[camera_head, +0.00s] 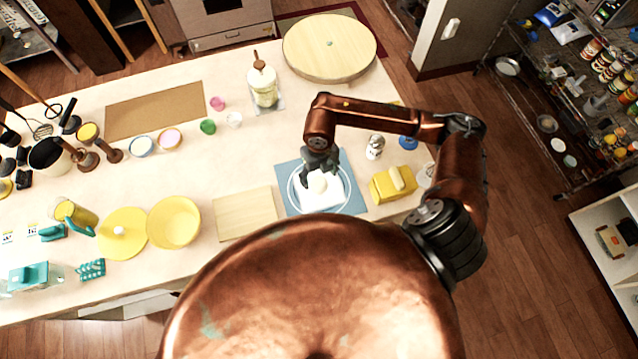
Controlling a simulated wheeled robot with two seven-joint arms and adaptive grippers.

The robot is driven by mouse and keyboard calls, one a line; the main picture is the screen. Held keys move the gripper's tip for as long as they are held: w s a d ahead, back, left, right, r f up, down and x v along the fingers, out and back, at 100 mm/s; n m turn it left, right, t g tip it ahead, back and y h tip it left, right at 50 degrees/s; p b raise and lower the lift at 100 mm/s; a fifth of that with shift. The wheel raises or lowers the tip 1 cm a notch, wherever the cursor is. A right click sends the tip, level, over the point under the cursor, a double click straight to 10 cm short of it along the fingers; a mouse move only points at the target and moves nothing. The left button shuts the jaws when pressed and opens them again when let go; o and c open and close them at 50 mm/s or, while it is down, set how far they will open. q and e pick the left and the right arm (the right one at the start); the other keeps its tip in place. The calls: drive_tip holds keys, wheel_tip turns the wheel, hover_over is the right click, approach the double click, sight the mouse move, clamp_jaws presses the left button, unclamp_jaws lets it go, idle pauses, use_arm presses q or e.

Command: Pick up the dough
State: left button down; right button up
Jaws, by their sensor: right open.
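The dough (318,185) is a small pale lump on a white sheet in a round clear dish (341,205). The dish rests on a blue mat (288,171) near the front edge of the counter. My right gripper (319,176) is open and points down right over the dough, with its dark fingers around or just above it. I cannot tell whether the fingers touch it. The gripper hides the far part of the dough. My left gripper is not in view.
On the counter, a wooden board (245,213) lies left of the mat. A yellow butter dish (393,184) and a shaker (375,147) stand to its right. A yellow bowl (174,222) is farther left. A glass jar (264,86) and a round board (329,47) are behind.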

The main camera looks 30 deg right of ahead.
sight(319, 182)
wheel_tip(319, 182, down, 4)
drive_tip(key=shift+s+a+r+p, duration=0.15)
drive_tip(key=shift+r+p, duration=0.05)
drive_tip(key=shift+p, duration=0.25)
drive_tip(key=shift+f, duration=0.3)
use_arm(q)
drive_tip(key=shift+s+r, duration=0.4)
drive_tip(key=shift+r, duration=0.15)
use_arm(e)
drive_tip(key=c, duration=1.4)
drive_tip(key=shift+r, duration=0.15)
drive_tip(key=shift+c, duration=0.2)
